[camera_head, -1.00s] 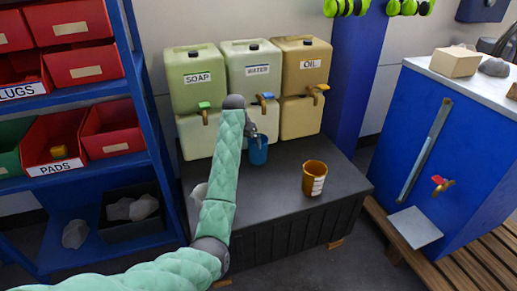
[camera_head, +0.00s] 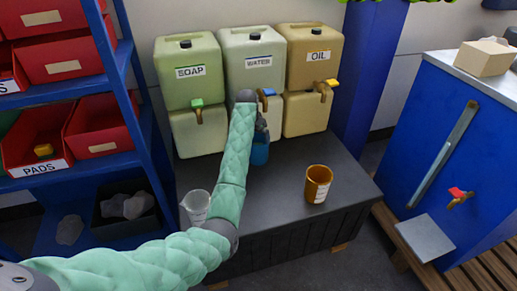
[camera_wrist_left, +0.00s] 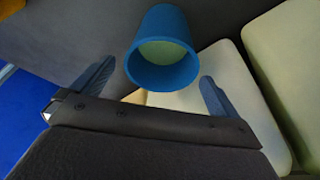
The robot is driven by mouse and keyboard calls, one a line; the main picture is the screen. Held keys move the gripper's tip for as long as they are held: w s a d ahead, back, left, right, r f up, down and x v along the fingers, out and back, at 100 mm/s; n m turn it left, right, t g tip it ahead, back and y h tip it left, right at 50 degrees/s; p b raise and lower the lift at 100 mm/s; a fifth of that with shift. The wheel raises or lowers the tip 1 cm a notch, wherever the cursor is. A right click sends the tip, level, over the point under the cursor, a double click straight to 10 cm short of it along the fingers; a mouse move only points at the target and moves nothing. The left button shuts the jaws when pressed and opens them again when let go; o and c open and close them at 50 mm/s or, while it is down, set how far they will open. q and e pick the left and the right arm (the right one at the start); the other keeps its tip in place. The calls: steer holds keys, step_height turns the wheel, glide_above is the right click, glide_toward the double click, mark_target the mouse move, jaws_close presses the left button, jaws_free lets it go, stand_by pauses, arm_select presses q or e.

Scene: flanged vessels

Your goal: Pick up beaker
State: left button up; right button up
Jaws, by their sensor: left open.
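A blue beaker (camera_head: 260,153) stands on the dark bench below the water container's tap. In the left wrist view the blue beaker (camera_wrist_left: 160,68) shows its open mouth, with something pale green inside. My left gripper (camera_head: 262,130) is at the blue beaker, partly hidden by my own arm. In the wrist view its fingers (camera_wrist_left: 158,78) are spread apart, one on each side of the beaker's mouth, with gaps on both sides. An amber beaker (camera_head: 318,184) with a white label stands to the right. A clear beaker (camera_head: 196,207) stands at the left. My right gripper is out of view.
Soap (camera_head: 188,75), water (camera_head: 254,70) and oil (camera_head: 311,65) containers with taps stand behind on the bench (camera_head: 290,215). A blue shelf with red bins (camera_head: 100,130) is at the left. A blue cabinet (camera_head: 425,150) is at the right. The bench's front right is clear.

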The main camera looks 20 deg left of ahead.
mark_target(257, 138)
arm_select(q)
steer(key=shift+x, duration=1.05)
steer(key=x, duration=0.5)
steer(key=shift+w+a+r, duration=0.1)
steer(key=shift+w+r, duration=0.05)
steer(key=shift+w, duration=0.1)
steer(key=shift+f, duration=0.3)
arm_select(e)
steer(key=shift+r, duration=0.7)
arm_select(q)
steer(key=c, duration=1.1)
steer(key=shift+w+r, duration=0.1)
steer(key=shift+c, duration=1.3)
